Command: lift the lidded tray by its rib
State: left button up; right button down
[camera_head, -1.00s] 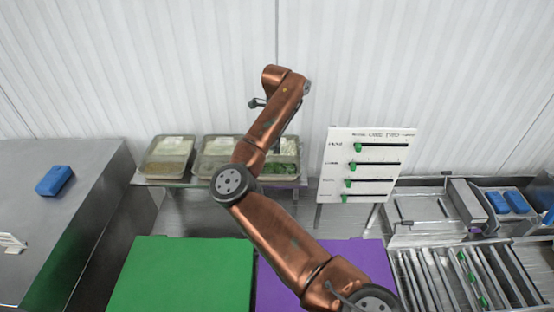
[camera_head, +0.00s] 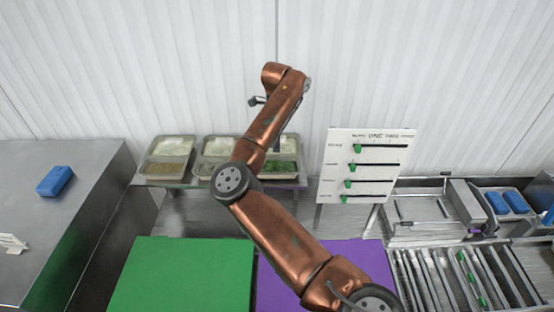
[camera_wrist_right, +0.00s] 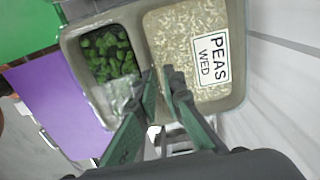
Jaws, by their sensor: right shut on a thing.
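The lidded tray (camera_head: 284,166) is the rightmost of three on the back shelf, partly hidden by my right arm. In the right wrist view the tray (camera_wrist_right: 138,45) has green pieces in one compartment and pale rice in the other, with a "PEAS WED" label (camera_wrist_right: 211,59) on the rice side. My right gripper (camera_wrist_right: 165,75) has its two green fingers close together at the rib between the compartments, shut on it. The exact contact is hard to see. My left gripper is not in view.
Two similar trays (camera_head: 167,168) stand to the left on the shelf. A green board (camera_head: 182,275) and a purple board (camera_head: 345,262) lie in front. A white slider panel (camera_head: 366,165) stands close on the right. A roller conveyor (camera_head: 440,280) is at the lower right.

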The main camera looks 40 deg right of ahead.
jog(key=shift+r+p, duration=0.6)
jog(key=shift+r, duration=1.1)
